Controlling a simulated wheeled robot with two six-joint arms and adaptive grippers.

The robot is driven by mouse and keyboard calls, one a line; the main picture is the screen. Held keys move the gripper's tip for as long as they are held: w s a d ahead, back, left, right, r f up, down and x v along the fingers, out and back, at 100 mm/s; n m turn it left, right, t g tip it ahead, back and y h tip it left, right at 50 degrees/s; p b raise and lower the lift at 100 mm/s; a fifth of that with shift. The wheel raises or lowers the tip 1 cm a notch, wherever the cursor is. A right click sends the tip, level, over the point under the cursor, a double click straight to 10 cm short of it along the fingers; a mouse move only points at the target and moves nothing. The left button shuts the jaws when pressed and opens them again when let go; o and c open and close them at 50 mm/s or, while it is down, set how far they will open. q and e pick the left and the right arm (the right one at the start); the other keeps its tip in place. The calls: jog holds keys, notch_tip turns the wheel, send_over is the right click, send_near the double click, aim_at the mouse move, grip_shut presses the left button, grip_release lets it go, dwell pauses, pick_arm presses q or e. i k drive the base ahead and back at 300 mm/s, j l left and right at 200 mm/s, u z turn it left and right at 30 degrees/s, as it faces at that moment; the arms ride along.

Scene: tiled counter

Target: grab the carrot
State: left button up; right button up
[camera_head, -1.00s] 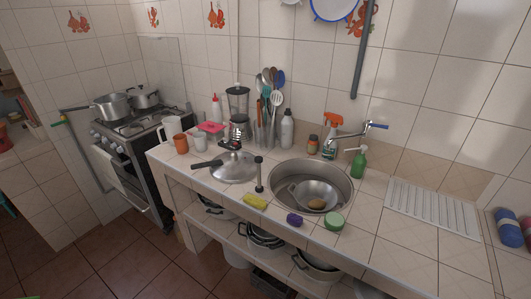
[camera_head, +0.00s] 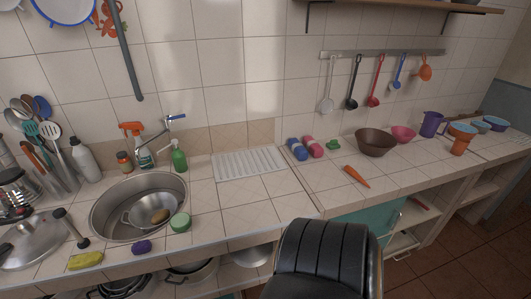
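An orange carrot (camera_head: 356,176) lies on the tiled counter right of the sink, in front of a brown bowl. It lies flat and slanted, with clear tile around it. Neither of my grippers shows in the head view, so their states are hidden.
A white drainboard (camera_head: 248,163) lies to the left.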

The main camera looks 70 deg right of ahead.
aim_at(352, 171)
jog(key=z, duration=3)
jog(key=u, duration=0.35)
jog(key=i+l+u, duration=0.35)
jog(key=l, duration=0.2)
jog(key=i+l+u, duration=0.2)
jog(key=l+u, duration=0.2)
jog(key=l, duration=0.25)
jog(key=i+l+u, duration=0.2)
jog(key=l, duration=0.55)
